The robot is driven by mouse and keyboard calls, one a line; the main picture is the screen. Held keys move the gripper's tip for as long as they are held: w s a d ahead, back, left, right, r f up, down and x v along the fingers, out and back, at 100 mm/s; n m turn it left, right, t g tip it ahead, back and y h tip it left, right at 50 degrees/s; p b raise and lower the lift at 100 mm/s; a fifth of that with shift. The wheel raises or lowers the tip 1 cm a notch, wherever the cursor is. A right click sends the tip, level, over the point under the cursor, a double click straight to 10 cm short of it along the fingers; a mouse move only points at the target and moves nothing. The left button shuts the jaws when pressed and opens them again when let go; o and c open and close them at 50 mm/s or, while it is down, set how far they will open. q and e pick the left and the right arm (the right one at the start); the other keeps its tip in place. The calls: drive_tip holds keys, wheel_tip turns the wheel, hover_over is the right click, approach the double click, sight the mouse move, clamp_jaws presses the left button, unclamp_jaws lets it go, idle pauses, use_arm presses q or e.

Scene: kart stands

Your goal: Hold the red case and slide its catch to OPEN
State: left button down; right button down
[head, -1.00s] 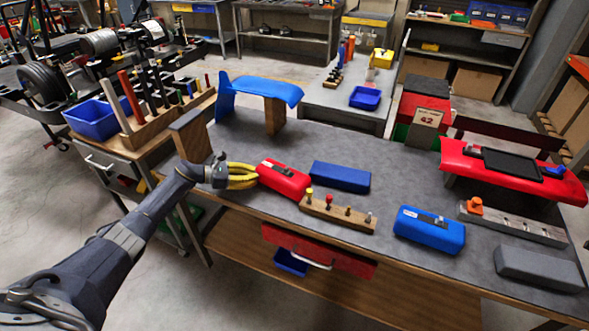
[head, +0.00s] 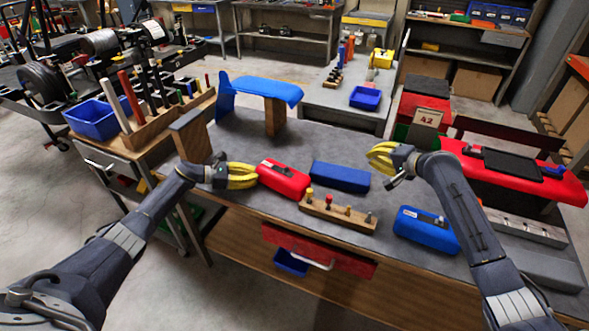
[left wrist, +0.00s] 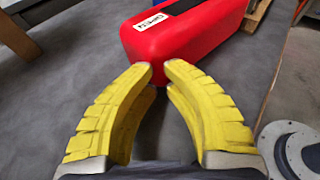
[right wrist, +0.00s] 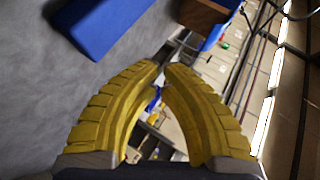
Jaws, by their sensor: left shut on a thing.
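The red case (head: 288,184) lies on the grey bench top, with a dark catch slot along its top. In the left wrist view the red case (left wrist: 185,30) shows a white label and part of the dark slot; the catch's position is too small to tell. My left gripper (head: 256,176) is at the case's left end, its yellow fingertips (left wrist: 157,70) closed on that end. My right gripper (head: 374,158) is raised above the bench, right of the blue case, its fingertips (right wrist: 163,68) nearly together with nothing between them.
A wooden block with several pegs (head: 335,214) stands in front. Another blue case (head: 425,232) lies to the right, and a blue panel on a stand (head: 262,88) is at the back left.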

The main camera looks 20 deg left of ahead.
sight(294, 174)
use_arm(q)
drive_tip(key=shift+d, duration=0.25)
use_arm(e)
drive_tip(key=s+a+f+n+g+y, duration=0.1)
drive_tip(key=s+a+g, duration=0.3)
drive_tip(key=s+a, duration=0.5)
drive_tip(key=a, duration=0.4)
drive_tip(key=shift+s+f, duration=0.35)
drive_tip(key=shift+s, duration=0.05)
drive_tip(key=x, duration=0.4)
drive_tip(key=r+x, duration=0.1)
drive_tip(key=x, duration=0.3)
drive_tip(key=a+x, duration=0.1)
drive_tip(key=x, duration=0.3)
drive_tip(key=shift+s+r, duration=0.15)
drive_tip(key=shift+r, duration=0.05)
drive_tip(key=shift+w+a, duration=0.25)
drive_tip(key=shift+a, duration=0.4)
drive_tip(key=shift+a, duration=0.1)
drive_tip(key=shift+w+a, duration=0.3)
drive_tip(key=shift+a, duration=0.55)
drive_tip(key=shift+w+a, duration=0.25)
drive_tip(key=shift+a, duration=0.65)
drive_tip(key=shift+f, duration=0.1)
drive_tip(key=shift+d, duration=0.1)
